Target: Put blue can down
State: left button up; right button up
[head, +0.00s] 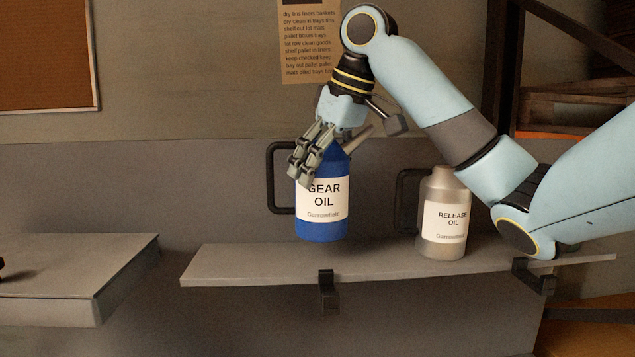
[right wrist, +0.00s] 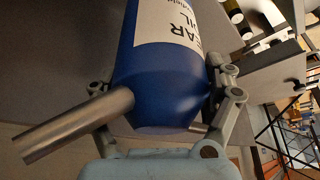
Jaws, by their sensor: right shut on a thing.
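The blue can (head: 322,221), labelled "GEAR OIL", has a black handle on its left and a metal spout at its upper right. My right gripper (head: 310,160) is shut on its upper part from above. The can is upright, and its bottom looks slightly above the shelf (head: 230,268). In the right wrist view the blue can (right wrist: 165,90) fills the middle between the fingers, with its spout pointing to the lower left. My left gripper is not in view.
A grey can (head: 440,238) labelled "RELEASE OIL" stands on the shelf to the right, its black handle toward the blue can. The shelf is bare left of the blue can. A separate grey surface (head: 70,262) lies further left, across a gap.

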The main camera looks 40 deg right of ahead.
aim_at(316, 194)
jog(key=shift+s+p+x, duration=0.15)
jog(key=shift+p+x, duration=0.2)
jog(key=shift+x, duration=0.85)
jog(key=shift+s+p+x, duration=0.15)
jog(key=shift+p+x, duration=0.15)
jog(key=shift+x, duration=0.9)
jog(key=shift+a+f, duration=0.1)
jog(key=shift+f, duration=0.05)
jog(key=o, duration=1.5)
jog(key=shift+s, duration=0.1)
